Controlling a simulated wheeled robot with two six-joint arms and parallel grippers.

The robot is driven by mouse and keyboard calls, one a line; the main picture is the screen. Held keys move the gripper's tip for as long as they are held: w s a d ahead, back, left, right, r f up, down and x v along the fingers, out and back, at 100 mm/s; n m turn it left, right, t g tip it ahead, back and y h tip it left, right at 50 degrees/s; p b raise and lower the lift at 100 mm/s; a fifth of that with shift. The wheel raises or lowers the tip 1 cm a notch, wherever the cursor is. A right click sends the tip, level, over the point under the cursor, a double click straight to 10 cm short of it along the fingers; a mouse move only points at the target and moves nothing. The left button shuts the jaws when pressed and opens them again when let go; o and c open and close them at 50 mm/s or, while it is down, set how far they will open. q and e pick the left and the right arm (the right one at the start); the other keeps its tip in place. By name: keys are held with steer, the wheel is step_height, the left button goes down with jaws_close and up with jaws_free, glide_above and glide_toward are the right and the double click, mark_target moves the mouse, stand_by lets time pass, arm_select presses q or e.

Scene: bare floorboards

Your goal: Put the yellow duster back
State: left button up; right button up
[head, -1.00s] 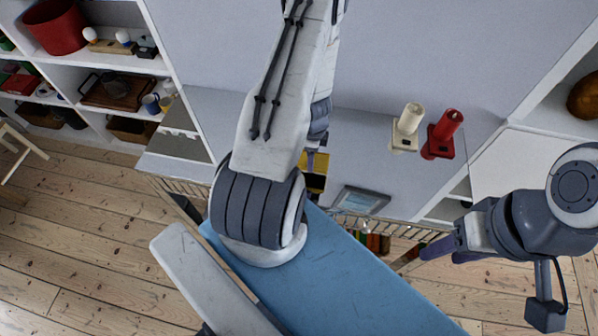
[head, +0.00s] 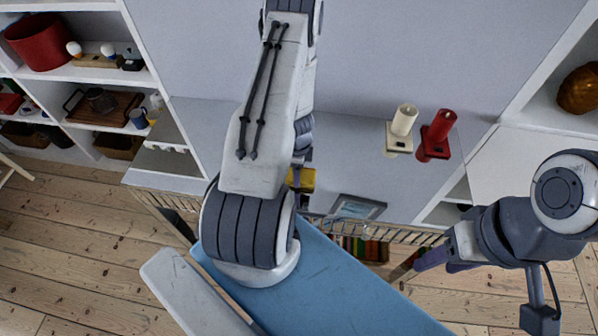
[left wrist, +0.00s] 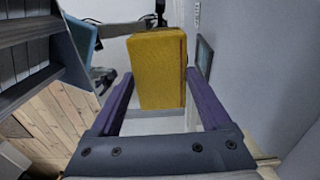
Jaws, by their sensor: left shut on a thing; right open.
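The yellow duster (head: 302,180) shows in the head view as a small yellow block, partly hidden behind my left arm, over the front part of the grey shelf top (head: 335,160). In the left wrist view the duster (left wrist: 160,68) stands large between the two purple fingers of my left gripper (left wrist: 160,95), which is shut on it. I cannot tell whether the duster touches the surface below. My right gripper (head: 432,258) is open and empty at the right, in front of the shelf and apart from the duster.
A framed tablet-like panel (head: 358,207) is close to the duster's right. White shelving (head: 150,75) with a red drum (head: 40,40) is at the left.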

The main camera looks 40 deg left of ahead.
arm_select(q)
steer(key=o, duration=1)
steer(key=shift+f, duration=0.1)
step_height(320, 180, up, 12)
steer(key=p, duration=1.2)
steer(key=shift+r, duration=0.2)
